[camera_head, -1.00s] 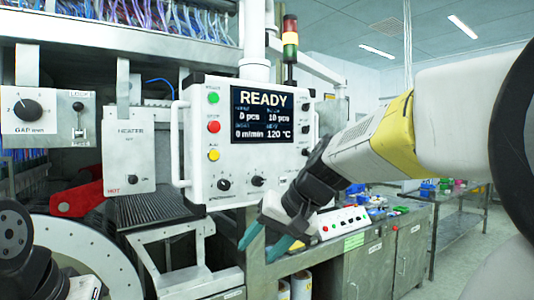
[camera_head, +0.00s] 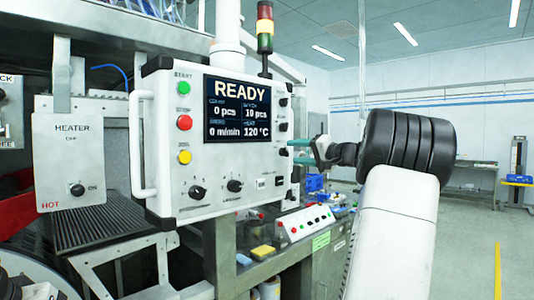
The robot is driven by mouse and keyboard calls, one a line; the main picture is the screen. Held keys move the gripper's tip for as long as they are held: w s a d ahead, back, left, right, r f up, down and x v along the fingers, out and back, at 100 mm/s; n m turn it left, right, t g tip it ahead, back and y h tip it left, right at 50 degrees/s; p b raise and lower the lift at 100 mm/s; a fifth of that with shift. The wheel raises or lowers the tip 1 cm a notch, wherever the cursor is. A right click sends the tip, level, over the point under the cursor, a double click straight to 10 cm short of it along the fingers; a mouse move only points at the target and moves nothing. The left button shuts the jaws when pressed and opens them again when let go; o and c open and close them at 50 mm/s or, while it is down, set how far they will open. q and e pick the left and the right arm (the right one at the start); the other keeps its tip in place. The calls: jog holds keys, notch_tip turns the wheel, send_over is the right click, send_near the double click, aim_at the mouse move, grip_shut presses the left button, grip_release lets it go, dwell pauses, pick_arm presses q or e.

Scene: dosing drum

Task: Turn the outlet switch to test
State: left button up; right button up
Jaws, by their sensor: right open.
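The white control box (camera_head: 165,150) hangs at the middle left, with a lit screen (camera_head: 237,109) reading READY. Two black rotary knobs, the left one (camera_head: 197,192) and the right one (camera_head: 234,185), sit on its lower front. Small black switches, such as the upper one (camera_head: 283,102) and the one below it (camera_head: 283,126), line its right edge. Their labels are too small to read, so I cannot tell which is the outlet switch. My right gripper (camera_head: 303,148) is open and empty beside the box's right edge, its teal fingertips pointing left.
A white handle (camera_head: 136,145) stands out from the box's left side. The heater box (camera_head: 68,155) is left of it. A small button panel (camera_head: 307,224) lies on the bench below my right gripper. The floor at right is open.

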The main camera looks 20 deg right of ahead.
aim_at(290, 153)
jog(key=x, duration=0.3)
jog(key=shift+w+a, duration=0.2)
jog(key=shift+w, duration=0.05)
jog(key=shift+c, duration=0.2)
grip_shut()
jog(key=shift+m, duration=0.3)
jog(key=m, duration=1.1)
jog(key=shift+f, duration=0.25)
jog(key=shift+m, duration=0.3)
